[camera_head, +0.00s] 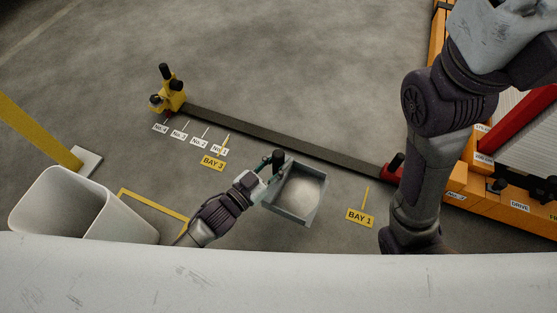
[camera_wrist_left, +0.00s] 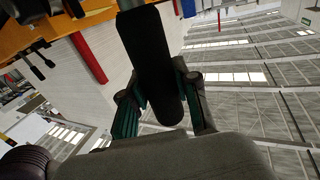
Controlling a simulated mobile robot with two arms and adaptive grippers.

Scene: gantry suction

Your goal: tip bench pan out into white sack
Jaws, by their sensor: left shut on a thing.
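The pan (camera_head: 318,212) is a grey rectangular tray with a pale powdery heap in it. It looks roughly level, held above the floor in the middle of the head view. My left gripper (camera_head: 272,167) is at its left edge, shut on the pan's dark upright handle. In the left wrist view the black handle (camera_wrist_left: 152,62) sits between the two fingers (camera_wrist_left: 160,108). The white sack (camera_head: 52,205) is open-topped at the lower left, well left of the pan. Its inside bottom is hidden. My right arm comes down at the right; its gripper is not visible.
A long dark beam (camera_head: 290,145) crosses the floor behind the pan, with a yellow fitting (camera_head: 172,92) at its left end. Orange machinery (camera_head: 490,212) stands at the right. A yellow post (camera_head: 35,130) rises behind the sack.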

